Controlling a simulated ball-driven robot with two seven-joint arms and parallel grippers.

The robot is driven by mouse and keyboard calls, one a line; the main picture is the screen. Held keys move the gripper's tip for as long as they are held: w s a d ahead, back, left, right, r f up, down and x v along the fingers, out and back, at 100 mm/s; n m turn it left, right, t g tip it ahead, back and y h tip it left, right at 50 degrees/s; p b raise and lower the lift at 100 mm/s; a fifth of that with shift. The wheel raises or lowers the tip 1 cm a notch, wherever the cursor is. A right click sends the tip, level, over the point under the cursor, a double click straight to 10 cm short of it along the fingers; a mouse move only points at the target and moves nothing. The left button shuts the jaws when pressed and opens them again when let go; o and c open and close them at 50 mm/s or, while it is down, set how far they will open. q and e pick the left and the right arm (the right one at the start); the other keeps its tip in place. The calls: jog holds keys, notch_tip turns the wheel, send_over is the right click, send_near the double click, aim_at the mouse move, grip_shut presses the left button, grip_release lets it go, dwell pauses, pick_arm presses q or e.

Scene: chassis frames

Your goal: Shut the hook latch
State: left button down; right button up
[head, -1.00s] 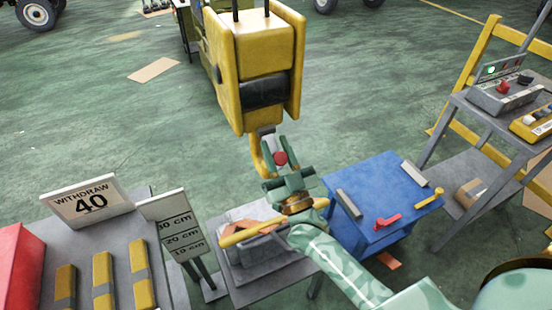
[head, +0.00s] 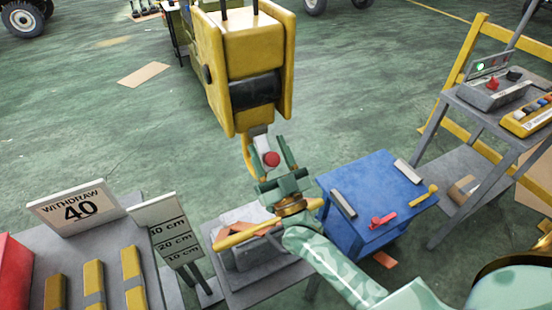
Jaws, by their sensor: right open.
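The yellow hook (head: 247,154) hangs under a big yellow hoist block (head: 222,70) in the middle of the head view. A light grey latch piece (head: 263,143) with a red knob (head: 271,159) sits at the hook's right side. I cannot tell how far the latch stands from the hook tip. My right gripper (head: 273,154) is green and open, just below the block. Its fingers point up, with the red knob showing between them. I cannot tell whether they touch it. My left gripper is not in view.
A grey table (head: 250,293) with a grey box and a yellow bar stands below my right arm. A blue cabinet (head: 375,185) with tools is right of it. A sign table (head: 155,230) stands left, a control stand (head: 470,118) right.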

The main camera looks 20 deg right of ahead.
jog(key=s, duration=1.2)
jog(key=shift+s+d+f, duration=0.2)
jog(key=shift+s+f, duration=0.05)
jog(key=shift+s, duration=0.15)
